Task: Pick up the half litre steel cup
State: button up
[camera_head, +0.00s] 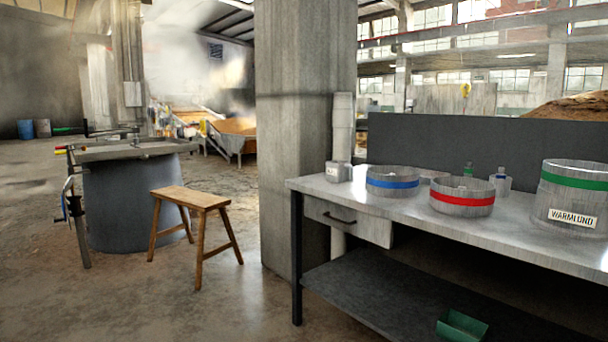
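A small grey metal cup (338,172) with a pale label stands at the left end of the steel-topped bench (540,244). A small green-topped item (468,169) shows partly behind the red-banded vessel. The labels on the small cups are too small to read, so I cannot tell which holds half a litre. My gripper is not in view.
A blue-banded vessel (392,182), a red-banded vessel (462,198) and a green-banded "WARMLUND" vessel (570,190) stand on the bench. A grey panel (430,141) backs it. A wooden stool (188,197) and dark drum (130,205) stand left; floor between stool and bench is clear.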

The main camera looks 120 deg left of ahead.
aim_at(337, 171)
jog(key=u, duration=3.8)
